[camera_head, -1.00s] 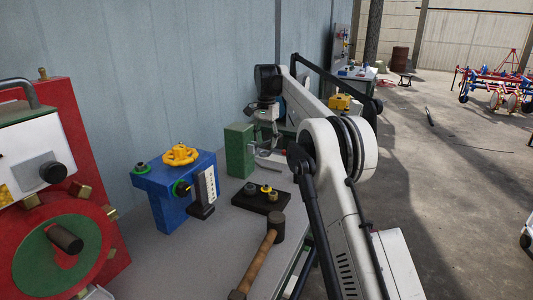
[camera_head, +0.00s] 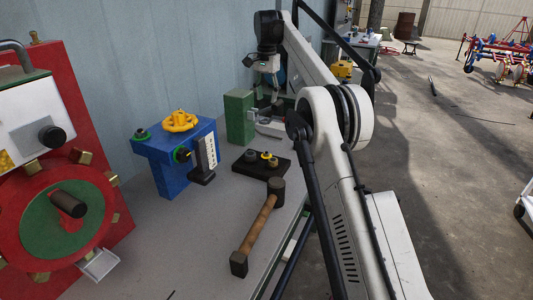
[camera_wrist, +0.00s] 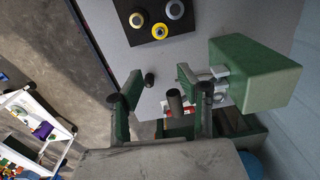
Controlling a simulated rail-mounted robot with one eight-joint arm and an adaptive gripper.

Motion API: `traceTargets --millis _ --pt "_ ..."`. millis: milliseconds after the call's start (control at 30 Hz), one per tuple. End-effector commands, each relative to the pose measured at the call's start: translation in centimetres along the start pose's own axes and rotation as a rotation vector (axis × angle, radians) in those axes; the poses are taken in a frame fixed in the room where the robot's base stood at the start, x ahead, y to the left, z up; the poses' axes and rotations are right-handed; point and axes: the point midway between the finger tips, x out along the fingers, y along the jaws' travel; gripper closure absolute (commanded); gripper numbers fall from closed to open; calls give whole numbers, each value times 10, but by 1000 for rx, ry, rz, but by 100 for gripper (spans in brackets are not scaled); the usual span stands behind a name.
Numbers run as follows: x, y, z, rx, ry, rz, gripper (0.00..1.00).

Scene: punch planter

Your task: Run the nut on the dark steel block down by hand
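The dark steel block (camera_head: 249,168) lies flat on the bench. Small round fittings stand on it, one of them yellow (camera_head: 266,155).
A green box (camera_head: 239,118) and a grey metal fixture (camera_head: 270,126) stand behind the block. A mallet (camera_head: 258,222) lies in front. A blue fixture with a yellow handwheel (camera_head: 180,121) and a red machine (camera_head: 95,145) are left. Bare bench lies between mallet and red machine.

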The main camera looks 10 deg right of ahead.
Motion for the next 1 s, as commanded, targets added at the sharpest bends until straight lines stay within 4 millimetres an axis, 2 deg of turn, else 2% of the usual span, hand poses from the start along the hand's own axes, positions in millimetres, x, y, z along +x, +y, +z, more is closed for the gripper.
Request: traceTargets --millis 167,500,633,800,1000 --pt "9 -2 -2 -95 0 0 73" --pt "70 -9 -4 -729 0 0 73" --pt "89 -8 -1 -918 -1 0 73" --pt "102 -8 0 -1038 -1 0 73" --pt "119 -8 0 -1053 -1 0 73"
